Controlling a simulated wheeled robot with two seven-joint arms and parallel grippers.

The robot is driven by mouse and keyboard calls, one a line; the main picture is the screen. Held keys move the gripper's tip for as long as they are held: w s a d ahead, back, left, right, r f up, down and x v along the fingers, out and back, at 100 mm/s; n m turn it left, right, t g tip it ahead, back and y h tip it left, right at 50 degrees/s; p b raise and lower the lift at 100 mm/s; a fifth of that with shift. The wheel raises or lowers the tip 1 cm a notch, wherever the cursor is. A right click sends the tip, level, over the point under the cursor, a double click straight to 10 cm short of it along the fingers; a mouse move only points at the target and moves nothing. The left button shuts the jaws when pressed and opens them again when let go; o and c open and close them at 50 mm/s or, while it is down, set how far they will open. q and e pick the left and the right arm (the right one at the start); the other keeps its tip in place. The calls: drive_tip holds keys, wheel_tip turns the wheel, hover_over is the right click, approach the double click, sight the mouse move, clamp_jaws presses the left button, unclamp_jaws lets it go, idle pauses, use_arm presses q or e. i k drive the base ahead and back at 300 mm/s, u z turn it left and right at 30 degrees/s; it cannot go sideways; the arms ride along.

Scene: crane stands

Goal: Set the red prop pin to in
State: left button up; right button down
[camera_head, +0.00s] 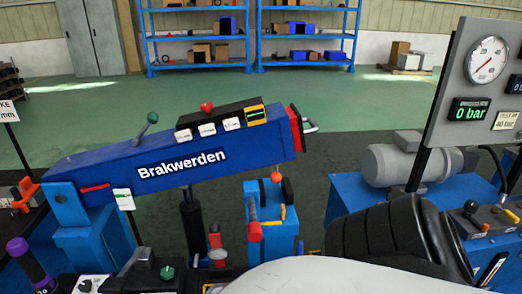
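A blue crane boom (200,150) marked "Brakwerden" slopes up to the right. A black post (192,222) stands under its middle. I cannot tell for sure which red part is the prop pin. A red upright piece (215,241) stands just right of the black post. A red handle (254,222) sits at the front of a blue block (282,238) under the boom. An orange-red ball (276,177) is above that block. Whether the pin is in or out cannot be seen. Neither gripper shows.
A gauge panel (446,134) reading 0 bar and a grey motor (402,164) stand at the right. A lever console (478,218) is at far right. Black and white parts, seemingly mine, cover the lower right. Green floor (360,110) is open behind.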

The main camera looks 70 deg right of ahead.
sight(252, 207)
drive_tip(key=z, duration=2)
drive_tip(key=k, duration=0.5)
drive_tip(key=u, duration=1.65)
drive_tip(key=i, duration=0.9)
drive_tip(key=z, duration=1.8)
